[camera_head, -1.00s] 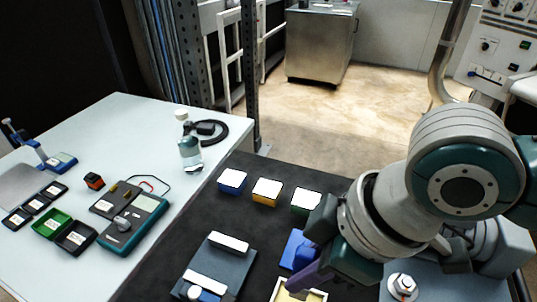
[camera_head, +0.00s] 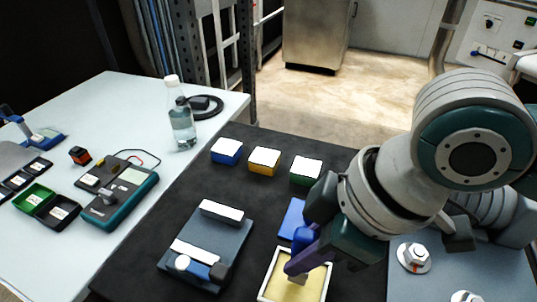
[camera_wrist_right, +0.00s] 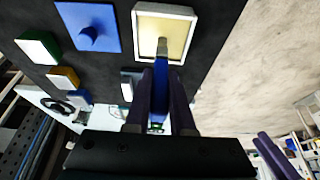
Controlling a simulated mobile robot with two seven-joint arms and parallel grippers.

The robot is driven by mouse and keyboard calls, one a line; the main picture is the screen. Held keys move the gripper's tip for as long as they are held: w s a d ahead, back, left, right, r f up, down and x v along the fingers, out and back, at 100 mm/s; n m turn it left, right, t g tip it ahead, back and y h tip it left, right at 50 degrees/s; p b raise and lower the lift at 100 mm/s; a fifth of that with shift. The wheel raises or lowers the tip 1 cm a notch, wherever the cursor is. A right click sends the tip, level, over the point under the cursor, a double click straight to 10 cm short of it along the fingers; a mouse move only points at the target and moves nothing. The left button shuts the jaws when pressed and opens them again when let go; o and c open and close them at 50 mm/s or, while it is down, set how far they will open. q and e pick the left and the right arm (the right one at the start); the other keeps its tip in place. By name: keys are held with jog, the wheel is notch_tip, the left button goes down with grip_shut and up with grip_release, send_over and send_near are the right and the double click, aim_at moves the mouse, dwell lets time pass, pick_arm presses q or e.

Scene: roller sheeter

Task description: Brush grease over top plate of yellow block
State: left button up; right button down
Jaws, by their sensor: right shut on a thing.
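The yellow block (camera_head: 264,161) with its white top plate stands on the dark mat, between a blue block (camera_head: 227,150) and a green block (camera_head: 305,170). My right gripper (camera_head: 305,257) is shut on the blue-handled brush (camera_wrist_right: 161,82). The brush tip is at the pale yellow grease in the white-rimmed tray (camera_head: 264,287); I cannot tell how deep it sits. The tray also shows in the right wrist view (camera_wrist_right: 190,30). The yellow block (camera_wrist_right: 64,77) shows there apart from the gripper. Purple fingers of my left gripper (camera_wrist_right: 275,155) show at that view's lower right.
A blue plate (camera_head: 290,218) with a raised lump lies behind the tray. A grey-blue device (camera_head: 222,235) with white rollers or strips stands left of it. A bottle (camera_head: 182,126) and a multimeter (camera_head: 120,200) stand on the white table.

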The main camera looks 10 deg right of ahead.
aim_at(300, 232)
jog(key=shift+f+b, duration=0.35)
jog(key=shift+f, duration=0.25)
dwell(0.7)
dwell(0.9)
jog(key=shift+f+p, duration=0.1)
jog(key=shift+p, duration=0.2)
dwell(0.4)
notch_tip(300, 232, up, 4)
jog(key=p, duration=0.4)
jog(key=shift+f, duration=0.15)
notch_tip(300, 232, up, 4)
jog(key=p, duration=0.4)
jog(key=shift+f, duration=0.25)
